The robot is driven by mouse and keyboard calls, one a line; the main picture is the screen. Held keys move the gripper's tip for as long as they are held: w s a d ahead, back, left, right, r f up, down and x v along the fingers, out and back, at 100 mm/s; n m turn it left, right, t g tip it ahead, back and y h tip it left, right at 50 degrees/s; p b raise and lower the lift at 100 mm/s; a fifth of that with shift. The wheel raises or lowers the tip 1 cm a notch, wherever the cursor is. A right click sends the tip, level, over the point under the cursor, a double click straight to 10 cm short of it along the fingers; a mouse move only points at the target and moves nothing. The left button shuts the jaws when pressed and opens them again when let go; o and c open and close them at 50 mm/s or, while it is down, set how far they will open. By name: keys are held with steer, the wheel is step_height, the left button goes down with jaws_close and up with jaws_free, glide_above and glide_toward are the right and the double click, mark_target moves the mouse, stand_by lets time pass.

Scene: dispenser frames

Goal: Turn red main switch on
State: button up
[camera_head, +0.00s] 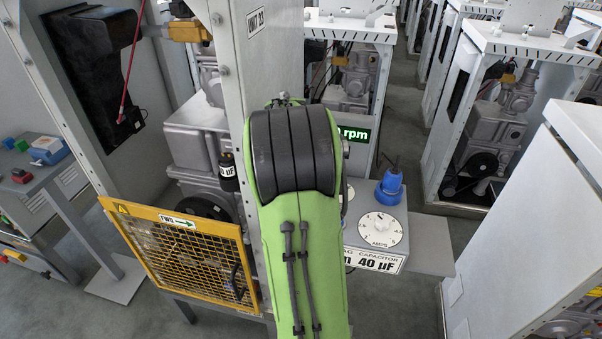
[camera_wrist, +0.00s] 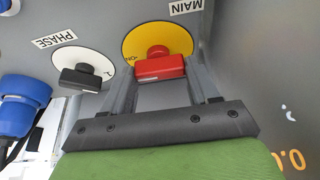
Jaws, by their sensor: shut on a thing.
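The red main switch (camera_wrist: 161,67) sits on a round yellow plate (camera_wrist: 136,38) on a grey panel, under an upside-down MAIN label (camera_wrist: 186,7). Its red handle lies nearly level across the wrist picture. An "ON" mark shows on the plate's left edge. My gripper (camera_wrist: 160,76) has one dark finger at each end of the handle and is shut on it. In the head view my green arm covers the gripper and the switch.
Left of the switch in the wrist view are a black PHASE knob (camera_wrist: 82,75) and a blue socket (camera_wrist: 20,104). In the head view a white dial (camera_head: 380,229) and a blue plug (camera_head: 390,187) stand right of my arm, and a yellow mesh guard (camera_head: 190,255) left.

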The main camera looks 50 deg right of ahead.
steer(key=o, duration=1.1)
steer(key=shift+c, duration=0.2)
steer(key=p+v, duration=0.3)
steer(key=v, duration=1.2)
steer(key=shift+a+r, duration=0.25)
steer(key=shift+r, duration=0.05)
steer(key=shift+s, duration=0.15)
